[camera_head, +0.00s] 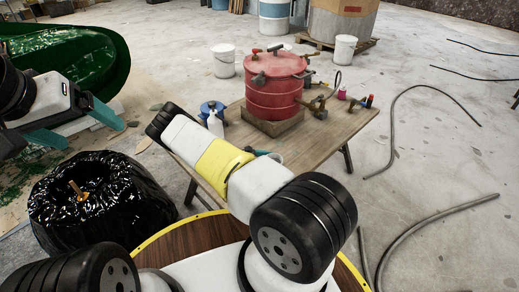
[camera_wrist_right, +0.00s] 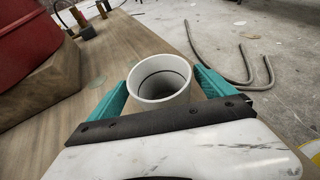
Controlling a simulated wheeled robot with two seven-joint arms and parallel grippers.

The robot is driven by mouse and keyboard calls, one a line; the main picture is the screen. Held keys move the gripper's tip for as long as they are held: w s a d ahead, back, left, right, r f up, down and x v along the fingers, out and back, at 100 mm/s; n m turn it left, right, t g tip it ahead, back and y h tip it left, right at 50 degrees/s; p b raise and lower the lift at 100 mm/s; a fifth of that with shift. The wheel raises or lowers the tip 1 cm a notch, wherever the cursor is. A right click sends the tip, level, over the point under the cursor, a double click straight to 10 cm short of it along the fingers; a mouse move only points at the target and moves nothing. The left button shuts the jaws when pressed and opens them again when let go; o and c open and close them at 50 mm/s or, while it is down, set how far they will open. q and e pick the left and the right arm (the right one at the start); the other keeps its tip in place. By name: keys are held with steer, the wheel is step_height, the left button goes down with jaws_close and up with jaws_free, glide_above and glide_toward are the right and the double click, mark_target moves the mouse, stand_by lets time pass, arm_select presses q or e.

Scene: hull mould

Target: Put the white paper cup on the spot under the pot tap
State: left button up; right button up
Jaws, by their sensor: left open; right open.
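The white paper cup (camera_wrist_right: 160,92) stands upright on the wooden table, its open mouth facing up in the right wrist view. My right gripper (camera_wrist_right: 163,80) is open, with one teal finger on each side of the cup; contact cannot be told. In the head view that gripper is mostly hidden behind my right arm. The red pot (camera_head: 272,92) stands on a wooden block, with a brass tap (camera_head: 318,107) at its lower right. A faint round spot (camera_wrist_right: 97,82) lies on the table left of the cup. My left gripper (camera_head: 92,134) is open and empty, away from the table.
A black bag-like heap (camera_head: 95,195) stands at left, below a green mould (camera_head: 70,60). Hoses (camera_head: 395,120) lie on the floor at right.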

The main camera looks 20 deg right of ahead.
mark_target(279, 163)
steer(key=x, duration=0.3)
steer(key=shift+d+f, duration=0.1)
steer(key=shift+d, duration=0.1)
steer(key=c, duration=1.4)
steer(key=shift+c, duration=0.2)
